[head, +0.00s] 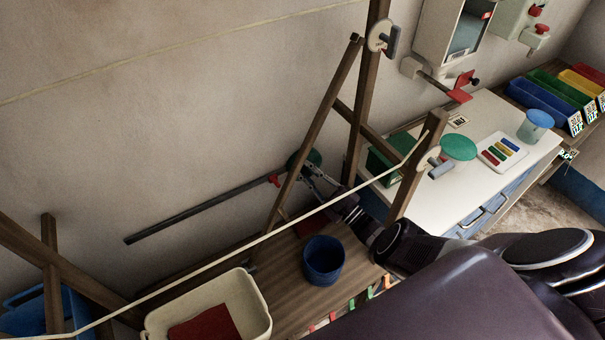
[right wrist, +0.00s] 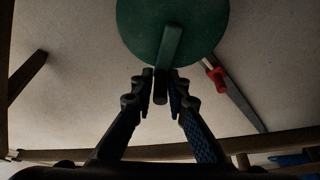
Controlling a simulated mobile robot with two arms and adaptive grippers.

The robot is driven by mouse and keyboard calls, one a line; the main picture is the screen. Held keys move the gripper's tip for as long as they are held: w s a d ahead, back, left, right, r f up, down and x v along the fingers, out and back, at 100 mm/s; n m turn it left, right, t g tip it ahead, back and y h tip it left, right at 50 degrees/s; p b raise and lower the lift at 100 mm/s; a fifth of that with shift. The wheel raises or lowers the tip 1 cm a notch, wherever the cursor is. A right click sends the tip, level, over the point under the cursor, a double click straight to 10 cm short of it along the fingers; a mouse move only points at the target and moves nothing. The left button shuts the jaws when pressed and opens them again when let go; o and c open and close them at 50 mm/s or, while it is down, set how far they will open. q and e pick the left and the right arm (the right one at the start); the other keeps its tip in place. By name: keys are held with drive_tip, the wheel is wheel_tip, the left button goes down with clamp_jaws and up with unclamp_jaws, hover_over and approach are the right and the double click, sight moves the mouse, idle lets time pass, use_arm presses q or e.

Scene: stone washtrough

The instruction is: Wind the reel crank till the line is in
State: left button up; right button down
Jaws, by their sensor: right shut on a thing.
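In the head view a green round disc (head: 305,157), seemingly the reel, sits near the wall behind a slanted wooden post that partly covers it. In the right wrist view the green disc (right wrist: 170,25) fills the top middle, with a green crank arm (right wrist: 170,45) pointing down and a dark handle (right wrist: 160,87) at its end. My right gripper (right wrist: 161,88) is shut on that handle; it also shows in the head view (head: 313,175). A pale line (head: 250,243) runs from the lower left to the white disc (head: 428,158) on the right post. My left gripper is out of view.
Wooden posts (head: 358,110) stand close around my right arm. A blue pot (head: 323,260) and a cream basin (head: 225,298) stand below. A grey bar with a red end (head: 200,210) is near the wall. A white table (head: 480,120) stands at right.

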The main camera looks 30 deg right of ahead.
drive_tip(key=shift+w+d+r+m+t, duration=0.1)
drive_tip(key=shift+d+r+m+t, duration=0.15)
drive_tip(key=shift+m, duration=0.25)
drive_tip(key=shift+d+r+m+t, duration=0.15)
drive_tip(key=shift+d+m, duration=0.15)
drive_tip(key=shift+m, duration=0.2)
drive_tip(key=shift+h, duration=0.4)
drive_tip(key=c, duration=2)
unclamp_jaws()
drive_tip(key=shift+f, duration=0.2)
drive_tip(key=shift+o, duration=0.2)
